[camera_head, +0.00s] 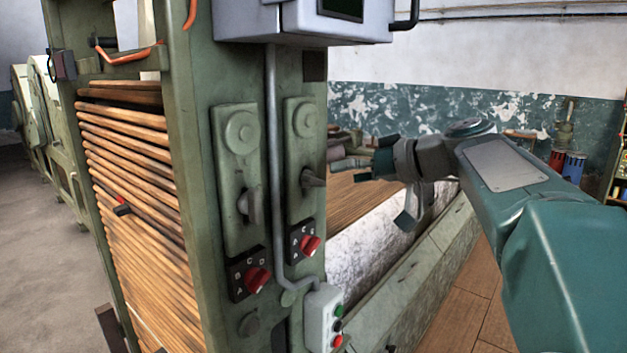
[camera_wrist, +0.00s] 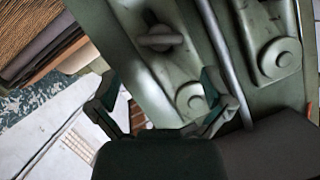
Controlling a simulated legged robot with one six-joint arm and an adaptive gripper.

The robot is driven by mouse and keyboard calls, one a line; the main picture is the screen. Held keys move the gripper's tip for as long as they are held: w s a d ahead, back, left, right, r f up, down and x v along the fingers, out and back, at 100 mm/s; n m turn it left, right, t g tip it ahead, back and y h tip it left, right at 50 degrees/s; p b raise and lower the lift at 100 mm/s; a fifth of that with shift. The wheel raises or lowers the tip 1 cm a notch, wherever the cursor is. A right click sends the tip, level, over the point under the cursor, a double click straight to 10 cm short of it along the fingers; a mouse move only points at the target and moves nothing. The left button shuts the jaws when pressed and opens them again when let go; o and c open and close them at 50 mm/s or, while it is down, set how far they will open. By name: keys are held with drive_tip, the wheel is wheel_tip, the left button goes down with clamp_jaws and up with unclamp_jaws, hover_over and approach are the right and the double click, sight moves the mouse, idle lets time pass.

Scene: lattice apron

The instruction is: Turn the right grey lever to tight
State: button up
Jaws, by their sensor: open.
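The right grey lever (camera_head: 312,180) is on the right green plate of the machine's upright, below a round boss. No tight marking is readable.
Red rotary switches (camera_head: 258,280) (camera_head: 310,244) sit below the levers. A grey conduit (camera_head: 272,170) runs between the plates to a button box (camera_head: 322,318). A grey cabinet (camera_head: 300,22) overhangs above. Wooden slats (camera_head: 135,170) fill the left side.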

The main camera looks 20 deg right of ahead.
sight(315, 180)
drive_tip(key=x, duration=0.6)
drive_tip(key=shift+w+a+f, duration=0.1)
drive_tip(key=shift+w+a, duration=0.1)
drive_tip(key=c, duration=1)
